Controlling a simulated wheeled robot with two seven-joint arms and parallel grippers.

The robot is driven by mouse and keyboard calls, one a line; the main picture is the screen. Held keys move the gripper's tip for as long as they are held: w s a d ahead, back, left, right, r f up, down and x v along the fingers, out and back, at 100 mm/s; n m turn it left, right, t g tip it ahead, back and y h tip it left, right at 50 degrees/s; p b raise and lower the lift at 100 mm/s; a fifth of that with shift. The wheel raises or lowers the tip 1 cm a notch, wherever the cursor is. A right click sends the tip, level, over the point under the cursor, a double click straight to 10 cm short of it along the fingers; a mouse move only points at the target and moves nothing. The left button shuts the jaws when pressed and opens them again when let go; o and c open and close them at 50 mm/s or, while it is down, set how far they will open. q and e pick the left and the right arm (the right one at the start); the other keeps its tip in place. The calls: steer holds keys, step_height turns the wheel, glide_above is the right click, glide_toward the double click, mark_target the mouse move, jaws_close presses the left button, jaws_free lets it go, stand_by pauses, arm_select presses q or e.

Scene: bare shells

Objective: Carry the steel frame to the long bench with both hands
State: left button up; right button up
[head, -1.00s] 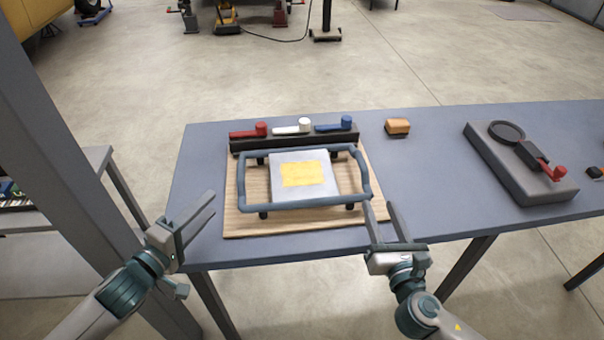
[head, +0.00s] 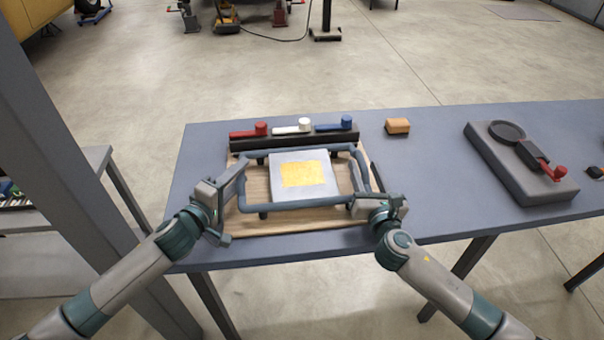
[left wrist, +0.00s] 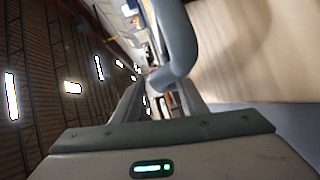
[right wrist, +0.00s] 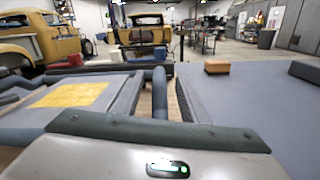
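The steel frame, a blue-grey tube loop (head: 300,204) around a pale plate with a yellow patch (head: 303,174), stands on short feet on a wooden board (head: 290,224). My left gripper (head: 238,178) is at the frame's left side bar; in the left wrist view the bar (left wrist: 172,45) runs between its parted fingers. My right gripper (head: 366,188) is at the right side bar; in the right wrist view the bar (right wrist: 159,95) lies between its fingers, with gaps showing. Both look open around the bars. The fingertips are partly hidden.
Behind the frame, a dark rack (head: 293,142) holds red, white and blue handled tools. An orange block (head: 398,126) and a grey base with a round dark dish (head: 520,170) lie to the right on the blue-grey bench (head: 440,190). A grey post (head: 70,130) stands at left.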

arm_select(q)
steer(key=shift+w+d, duration=0.35)
steer(key=shift+w, duration=0.2)
arm_select(e)
steer(key=shift+w, duration=0.6)
arm_select(q)
jaws_close()
arm_select(e)
jaws_close()
arm_select(q)
steer(key=shift+f, duration=0.1)
steer(key=shift+r, duration=0.25)
arm_select(e)
steer(key=shift+r, duration=0.2)
